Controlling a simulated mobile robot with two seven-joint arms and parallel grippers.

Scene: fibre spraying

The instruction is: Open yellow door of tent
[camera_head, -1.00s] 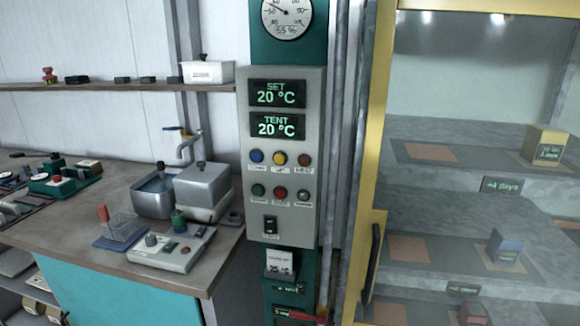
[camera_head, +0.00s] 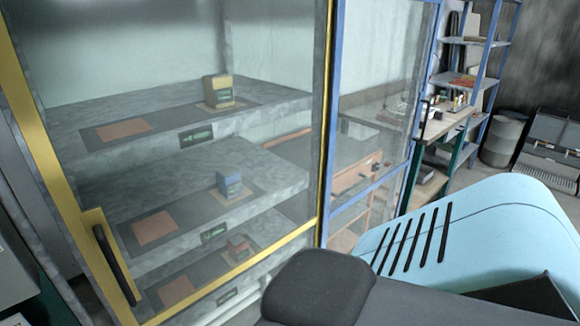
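The tent's yellow-framed door (camera_head: 324,130) fills the left and middle of the view and looks shut. Its dark upright handle (camera_head: 113,262) sits on a yellow plate at the lower left of the frame. Through the clear panel I see grey shelves (camera_head: 75,112) with a yellow block (camera_head: 218,90), a blue block (camera_head: 229,182) and a red block (camera_head: 238,246). A light blue and black part of my own arm rises at the lower right, in front of the door's lower right corner. Neither gripper's fingers are in view.
A blue-framed panel (camera_head: 332,110) stands right of the yellow door. Behind it are a blue shelf rack (camera_head: 480,60), a workbench (camera_head: 445,122), a grey barrel (camera_head: 503,140) and a dark rack (camera_head: 550,150) against the wall.

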